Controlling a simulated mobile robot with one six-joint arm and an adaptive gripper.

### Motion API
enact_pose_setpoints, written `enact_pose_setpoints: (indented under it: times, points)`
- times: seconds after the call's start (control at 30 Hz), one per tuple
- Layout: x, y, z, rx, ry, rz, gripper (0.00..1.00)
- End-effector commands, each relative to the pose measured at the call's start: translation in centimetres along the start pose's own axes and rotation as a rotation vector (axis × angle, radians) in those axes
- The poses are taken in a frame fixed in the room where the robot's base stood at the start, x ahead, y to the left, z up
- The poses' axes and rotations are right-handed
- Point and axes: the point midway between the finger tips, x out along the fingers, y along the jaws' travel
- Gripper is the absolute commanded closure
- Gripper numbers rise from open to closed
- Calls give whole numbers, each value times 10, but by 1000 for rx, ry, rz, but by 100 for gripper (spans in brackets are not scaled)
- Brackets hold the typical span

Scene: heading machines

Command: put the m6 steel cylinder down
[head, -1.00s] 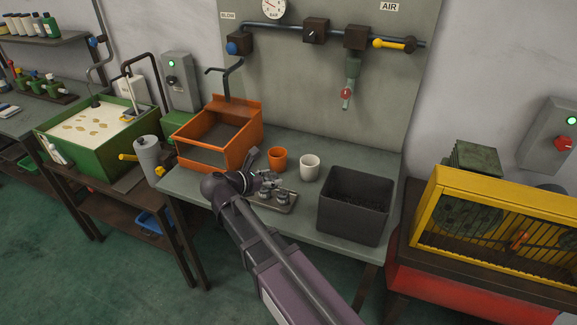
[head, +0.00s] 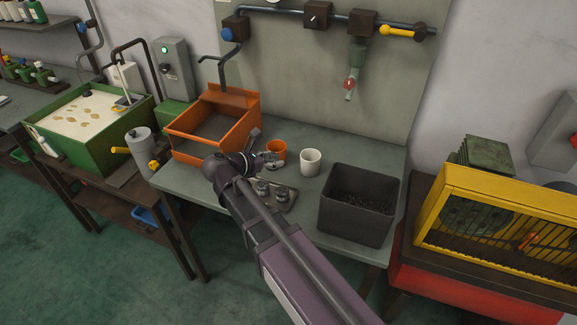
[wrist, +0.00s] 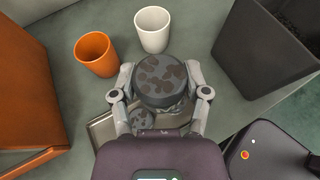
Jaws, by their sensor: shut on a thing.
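My gripper (wrist: 160,97) is shut on the steel cylinder (wrist: 160,78), whose round dark top has brown mottled patches. In the head view my gripper (head: 268,160) is above the bench, close to the orange cup, and partly hidden by my wrist; which size the cylinder is cannot be read. A small metal tray (wrist: 103,133) lies below the gripper, with another mottled cylinder (wrist: 142,121) on it, partly hidden. In the head view small steel cylinders (head: 282,194) stand on the tray (head: 290,206).
An orange cup (wrist: 96,55) and a white cup (wrist: 153,29) stand just beyond the held cylinder. A dark bin (head: 355,220) with dark contents is to the right, an orange open box (head: 192,150) to the left. Some bare bench (head: 225,190) shows between them.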

Motion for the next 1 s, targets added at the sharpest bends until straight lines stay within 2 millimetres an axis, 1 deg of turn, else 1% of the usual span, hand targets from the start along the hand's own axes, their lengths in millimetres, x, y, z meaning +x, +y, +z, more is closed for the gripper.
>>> enact_pose_setpoints:
  times: [0.17,0.27,0.47,0.7,0.83,1.0]
  points:
    - [-2,6,-4,0,-1,1,100]
    - [-4,16,-11,0,-1,1,100]
    - [-13,49,-35,2,-1,-6,100]
    - [-32,95,-69,8,-2,-19,100]
    - [-41,111,-82,10,-3,-25,100]
    - [-48,121,-88,11,-3,-28,100]
